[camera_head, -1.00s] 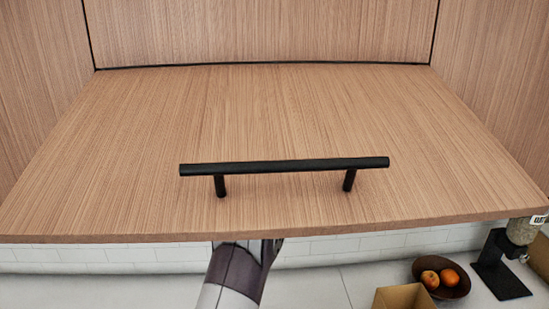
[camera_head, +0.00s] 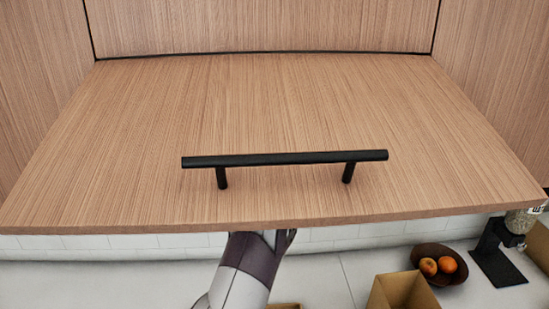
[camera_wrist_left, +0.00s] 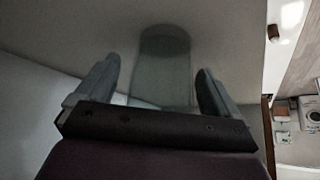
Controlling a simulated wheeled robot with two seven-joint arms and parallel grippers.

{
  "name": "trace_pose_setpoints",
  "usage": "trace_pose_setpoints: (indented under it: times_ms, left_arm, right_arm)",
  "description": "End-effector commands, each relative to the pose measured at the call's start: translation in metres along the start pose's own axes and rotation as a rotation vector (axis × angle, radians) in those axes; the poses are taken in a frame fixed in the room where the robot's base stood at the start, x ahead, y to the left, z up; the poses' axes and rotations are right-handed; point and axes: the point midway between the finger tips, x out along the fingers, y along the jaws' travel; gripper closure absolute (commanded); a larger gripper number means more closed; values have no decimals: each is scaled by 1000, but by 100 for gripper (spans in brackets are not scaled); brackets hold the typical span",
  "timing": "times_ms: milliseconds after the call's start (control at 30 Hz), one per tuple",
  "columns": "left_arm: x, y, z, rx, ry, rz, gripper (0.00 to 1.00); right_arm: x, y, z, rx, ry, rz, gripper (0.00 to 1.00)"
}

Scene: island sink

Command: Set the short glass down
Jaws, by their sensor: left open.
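The short glass (camera_wrist_left: 165,70) is a clear, greyish tumbler in the left wrist view. It stands between the two spread fingers of my left gripper (camera_wrist_left: 158,70), with visible gaps on both sides. The gripper is open, and the glass appears to rest against a pale surface, though the dim view makes the contact hard to tell. In the head view my arm comes up from below, and its gripper and the glass are hidden behind the raised wooden cabinet door (camera_head: 280,110). My right gripper is not in view.
The door has a black bar handle (camera_head: 285,159) and spans most of the head view. On the white counter below are a dark bowl (camera_head: 458,275) with orange fruit, a cardboard box (camera_head: 402,290) and a black stand (camera_head: 495,262).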

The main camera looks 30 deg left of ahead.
Motion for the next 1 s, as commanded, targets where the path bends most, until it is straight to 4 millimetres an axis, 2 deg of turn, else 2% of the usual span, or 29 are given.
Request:
trace_pose_setpoints:
  times_ms: [67, 167, 200, 300, 500, 600, 733, 1000]
  left_arm:
    - [-4, 0, -2, 0, 0, 0, 5]
    - [-21, 0, -5, 0, 1, 3, 5]
    - [-18, 1, 10, 4, -1, 2, 5]
    - [-32, 1, 36, 5, 0, 3, 5]
    - [-63, 0, 78, 3, 0, 2, 5]
    - [-73, 0, 91, 2, 0, 1, 5]
    - [-79, 0, 99, 1, 0, 0, 5]
    - [-80, 0, 100, 0, 0, 0, 5]
  right_arm:
    - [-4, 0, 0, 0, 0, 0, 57]
    - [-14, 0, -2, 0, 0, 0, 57]
    - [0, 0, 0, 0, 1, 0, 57]
    - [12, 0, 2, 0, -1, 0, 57]
    - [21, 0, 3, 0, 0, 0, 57]
    - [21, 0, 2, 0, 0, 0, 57]
    - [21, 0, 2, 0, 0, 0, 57]
    - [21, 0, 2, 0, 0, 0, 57]
